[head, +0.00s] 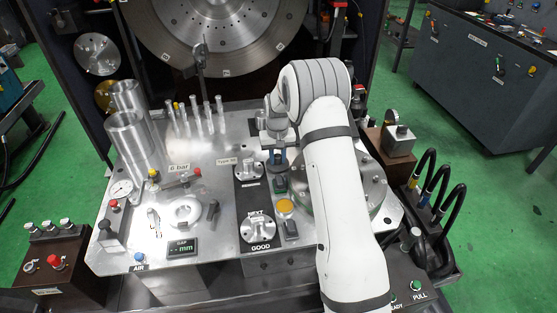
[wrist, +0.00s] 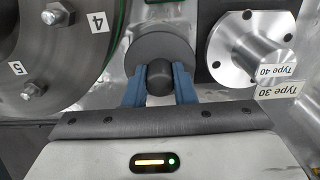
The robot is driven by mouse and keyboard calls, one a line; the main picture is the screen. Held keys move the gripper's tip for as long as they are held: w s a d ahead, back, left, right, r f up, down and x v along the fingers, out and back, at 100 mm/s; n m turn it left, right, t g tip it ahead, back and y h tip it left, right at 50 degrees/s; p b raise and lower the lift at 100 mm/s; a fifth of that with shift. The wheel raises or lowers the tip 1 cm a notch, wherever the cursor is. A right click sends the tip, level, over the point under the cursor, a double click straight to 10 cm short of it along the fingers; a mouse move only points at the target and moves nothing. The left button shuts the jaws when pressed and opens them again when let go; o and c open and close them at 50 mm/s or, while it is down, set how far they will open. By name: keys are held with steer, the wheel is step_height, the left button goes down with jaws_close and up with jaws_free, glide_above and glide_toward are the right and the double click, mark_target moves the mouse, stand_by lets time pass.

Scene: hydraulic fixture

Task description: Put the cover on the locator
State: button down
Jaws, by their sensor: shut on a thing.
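My gripper (wrist: 159,88) has its two blue fingers shut on the black knob (wrist: 159,76) of a round dark grey cover (wrist: 160,45) in the wrist view. The cover's disc lies beyond the knob. Whether anything lies directly under the cover is hidden. A bright metal locator (wrist: 231,42), a bolted round flange with a stub cylinder, stands to the right of the cover, apart from it. Its stub bears no cover. In the head view my gripper (head: 279,158) is small and partly hidden by my arm, above the steel table near the black strip.
A large bolted disc (wrist: 35,40) with number labels lies close to the left in the wrist view.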

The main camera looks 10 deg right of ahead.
steer(key=shift+r+p, duration=1.05)
steer(key=shift+r, duration=1.05)
steer(key=c, duration=1.7)
jaws_free()
steer(key=shift+c, duration=0.2)
steer(key=c, duration=0.4)
